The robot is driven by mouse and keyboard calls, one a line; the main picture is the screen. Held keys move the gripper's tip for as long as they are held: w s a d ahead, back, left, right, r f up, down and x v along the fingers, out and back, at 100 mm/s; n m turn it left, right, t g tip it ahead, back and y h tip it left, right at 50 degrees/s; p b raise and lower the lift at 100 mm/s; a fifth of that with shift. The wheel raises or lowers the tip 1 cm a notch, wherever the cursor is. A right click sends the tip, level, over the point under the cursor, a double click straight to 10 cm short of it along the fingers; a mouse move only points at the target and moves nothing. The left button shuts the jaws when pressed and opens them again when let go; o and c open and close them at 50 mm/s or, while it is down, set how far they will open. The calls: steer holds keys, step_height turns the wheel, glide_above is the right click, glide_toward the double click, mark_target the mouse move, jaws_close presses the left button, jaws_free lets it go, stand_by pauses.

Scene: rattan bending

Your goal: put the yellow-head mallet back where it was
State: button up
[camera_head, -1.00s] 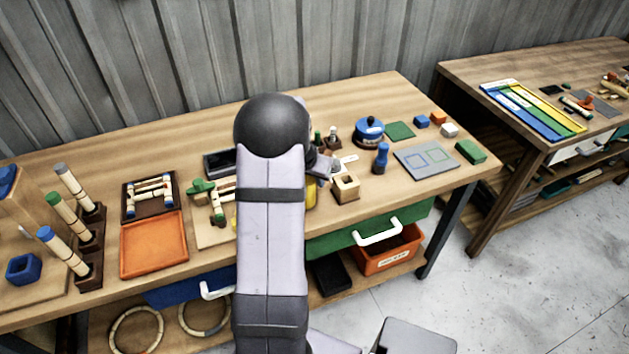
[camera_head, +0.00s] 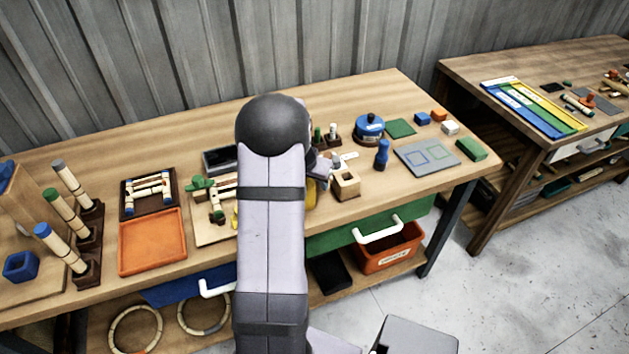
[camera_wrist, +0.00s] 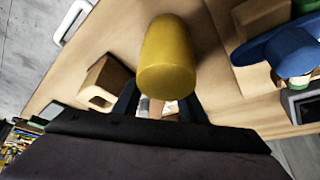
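The yellow-head mallet shows its rounded yellow head (camera_wrist: 167,60) large and close in the wrist view, in front of my gripper. In the head view only a slice of the yellow head (camera_head: 311,193) shows, right of my arm. My gripper (camera_wrist: 162,106) has its dark fingers on both sides just below the head, and they look closed on the mallet's handle. The head hides the fingertips and most of the grip. In the head view my arm mostly covers the gripper (camera_head: 322,166).
A wooden block with a hole (camera_head: 346,183) stands close right of the mallet, also in the wrist view (camera_wrist: 101,84). A blue peg-shaped piece (camera_head: 382,154) and a blue round pot (camera_head: 369,129) stand farther right. A jig board (camera_head: 208,230) and orange tray (camera_head: 153,242) lie left.

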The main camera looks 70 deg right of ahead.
stand_by(0.3)
steer(key=shift+r+p, duration=0.65)
steer(key=shift+r, duration=0.05)
steer(key=b+v, duration=0.2)
steer(key=v, duration=0.9)
steer(key=shift+a+r, duration=0.2)
steer(key=shift+a, duration=0.05)
steer(key=w+a+f+n+y, duration=0.1)
steer(key=w+a+n, duration=0.25)
steer(key=a, duration=0.45)
steer(key=w+a+f+n+t+y, duration=0.1)
steer(key=w+a+n, duration=0.1)
steer(key=w+a, duration=0.45)
steer(key=w+a+f+n+y, duration=0.1)
steer(key=w+a+f+n, duration=0.15)
steer(key=a, duration=0.65)
steer(key=s+a+f+n+y, duration=0.1)
steer(key=s+a+n, duration=0.2)
steer(key=a, duration=0.8)
steer(key=s+a+f+n+g+y, duration=0.1)
steer(key=s+a+n, duration=0.2)
steer(key=a+n, duration=0.4)
steer(key=shift+s+a+f, duration=0.35)
steer(key=shift+a+f, duration=0.05)
steer(key=shift+a, duration=1.55)
